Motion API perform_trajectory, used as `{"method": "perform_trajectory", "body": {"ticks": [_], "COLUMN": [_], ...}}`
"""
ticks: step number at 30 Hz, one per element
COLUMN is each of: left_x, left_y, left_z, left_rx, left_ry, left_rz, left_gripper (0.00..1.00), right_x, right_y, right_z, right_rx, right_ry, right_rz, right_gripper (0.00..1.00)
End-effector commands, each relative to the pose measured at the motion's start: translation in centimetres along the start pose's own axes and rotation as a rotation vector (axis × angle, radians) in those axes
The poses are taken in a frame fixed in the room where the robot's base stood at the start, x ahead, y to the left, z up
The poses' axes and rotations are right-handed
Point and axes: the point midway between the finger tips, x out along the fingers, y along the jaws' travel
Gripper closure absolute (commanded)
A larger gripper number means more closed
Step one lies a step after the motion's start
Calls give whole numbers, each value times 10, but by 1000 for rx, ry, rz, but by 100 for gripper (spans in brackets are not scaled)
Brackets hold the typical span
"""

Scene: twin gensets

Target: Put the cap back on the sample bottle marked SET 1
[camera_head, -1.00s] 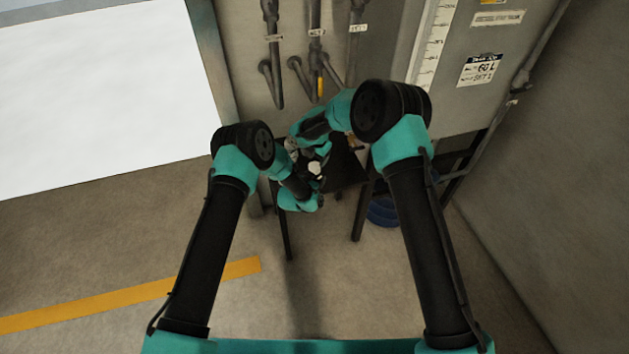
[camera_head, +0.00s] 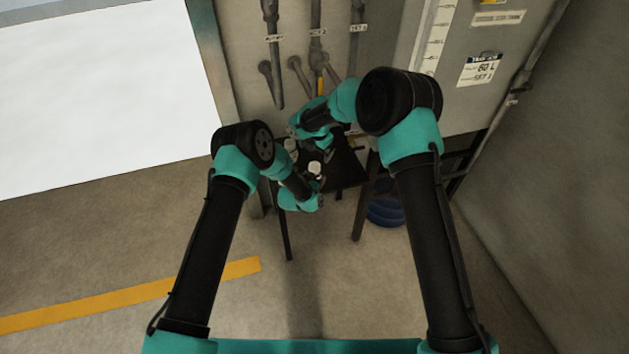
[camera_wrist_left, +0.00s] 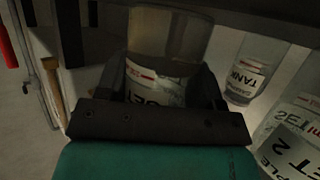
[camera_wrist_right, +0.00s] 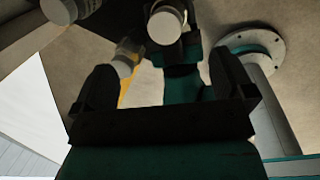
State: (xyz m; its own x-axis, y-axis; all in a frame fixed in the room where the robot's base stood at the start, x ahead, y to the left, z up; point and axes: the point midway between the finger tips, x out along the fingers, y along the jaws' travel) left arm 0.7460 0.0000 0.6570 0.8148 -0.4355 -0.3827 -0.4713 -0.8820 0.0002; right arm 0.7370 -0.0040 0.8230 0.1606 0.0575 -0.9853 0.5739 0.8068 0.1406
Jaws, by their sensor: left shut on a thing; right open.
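My left gripper (camera_wrist_left: 160,115) is shut on a sample bottle (camera_wrist_left: 165,40). Its white label reads SET; the number is hidden. In the head view a white round top (camera_head: 314,167) shows at my left gripper (camera_head: 306,180). The right wrist view shows a wide white top (camera_wrist_right: 165,27) between dark fingers; it looks like a cap on the bottle, but I cannot tell how it is seated. In the head view my right gripper (camera_head: 304,137) is above the left one, partly hidden.
A bottle labelled TANK (camera_wrist_left: 247,72) and one labelled SET 2 (camera_wrist_left: 292,140) stand beside the held bottle. Another white top (camera_head: 291,144) shows close to my right gripper. The small dark stand (camera_head: 347,168) is below the wall pipes. A blue container (camera_head: 385,212) is on the floor.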

Motion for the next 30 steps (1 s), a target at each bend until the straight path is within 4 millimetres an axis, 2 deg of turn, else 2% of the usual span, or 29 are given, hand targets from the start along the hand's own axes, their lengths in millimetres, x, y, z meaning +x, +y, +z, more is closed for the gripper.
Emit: {"method": "perform_trajectory", "body": {"ticks": [1, 6, 12, 17, 24, 25, 30], "left_x": [0, 0, 0, 0, 0, 0, 0], "left_y": [0, 0, 0, 0, 0, 0, 0], "left_z": [0, 0, 0, 0, 0, 0, 0], "left_rx": [0, 0, 0, 0, 0, 0, 0], "left_ry": [0, 0, 0, 0, 0, 0, 0], "left_rz": [0, 0, 0, 0, 0, 0, 0], "left_gripper": [100, 100, 100, 100, 100, 38, 22], "right_x": [-12, -44, -72, -81, -81, -81, -81], "right_y": [0, 1, 0, 0, 0, 0, 0], "right_z": [0, 0, 0, 0, 0, 0, 0], "right_rx": [-1, 0, -1, -1, -1, -1, -1], "right_ry": [-2, -1, -1, 0, 0, 0, 0], "right_rz": [2, 2, 1, 0, 0, 0, 0], "right_gripper": [0, 0, 0, 0, 0, 0, 0]}}
